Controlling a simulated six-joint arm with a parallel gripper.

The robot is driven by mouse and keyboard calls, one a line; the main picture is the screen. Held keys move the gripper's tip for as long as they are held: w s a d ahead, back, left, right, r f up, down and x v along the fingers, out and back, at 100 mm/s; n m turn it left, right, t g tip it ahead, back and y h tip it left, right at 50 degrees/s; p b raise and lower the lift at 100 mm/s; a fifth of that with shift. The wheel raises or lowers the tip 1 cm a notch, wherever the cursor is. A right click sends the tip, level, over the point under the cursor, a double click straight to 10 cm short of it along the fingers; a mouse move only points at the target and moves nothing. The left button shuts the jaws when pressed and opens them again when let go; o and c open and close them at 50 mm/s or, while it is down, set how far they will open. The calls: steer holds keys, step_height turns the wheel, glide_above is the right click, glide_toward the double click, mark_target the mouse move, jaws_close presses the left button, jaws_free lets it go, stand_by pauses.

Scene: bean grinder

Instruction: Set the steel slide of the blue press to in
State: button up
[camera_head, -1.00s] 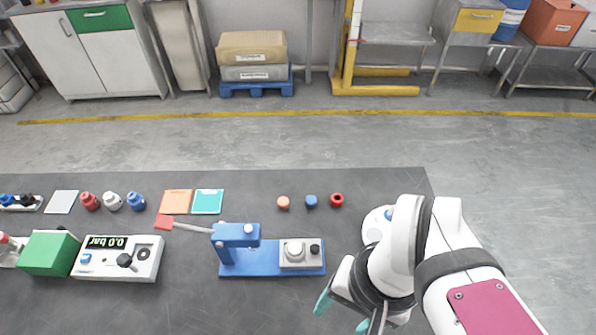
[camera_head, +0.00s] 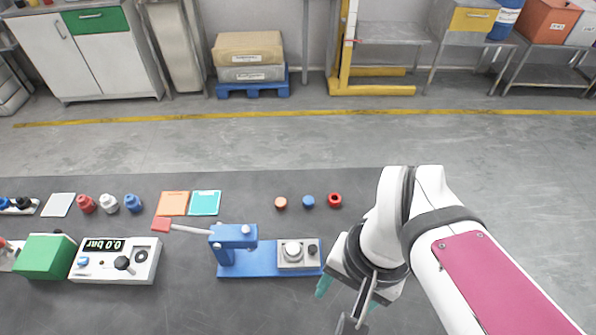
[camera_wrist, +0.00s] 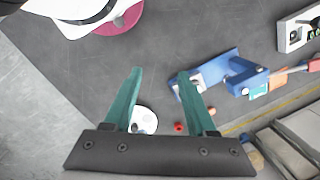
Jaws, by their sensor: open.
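The blue press (camera_head: 240,262) stands on the dark table, with a long base and a raised head on its left. Its lever, with a red handle (camera_head: 162,224), reaches out to the left. The steel slide (camera_head: 297,262), a pale block with a round top and a black knob, sits at the base's right end, clear of the head. My gripper (camera_head: 346,296) is open and empty to the right of the press, not touching it. In the wrist view my gripper (camera_wrist: 160,73) shows two teal fingers apart; the right finger partly covers the slide end of the press (camera_wrist: 240,78).
Two small discs and a red ring (camera_head: 335,200) lie behind the press. A white round object (camera_wrist: 143,118) lies near the fingers in the wrist view. A white gauge box (camera_head: 118,262) and a green block (camera_head: 46,256) stand left. The table front of the press is clear.

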steer(key=w+m+h, duration=0.1)
steer(key=w+m, duration=0.2)
steer(key=w, duration=0.8)
steer(key=m, duration=0.2)
glide_above(313, 248)
step_height(313, 248, down, 2)
steer(key=shift+h, duration=0.3)
step_height(313, 248, down, 16)
steer(key=shift+f, duration=0.1)
steer(key=shift+c, duration=0.4)
jaws_close()
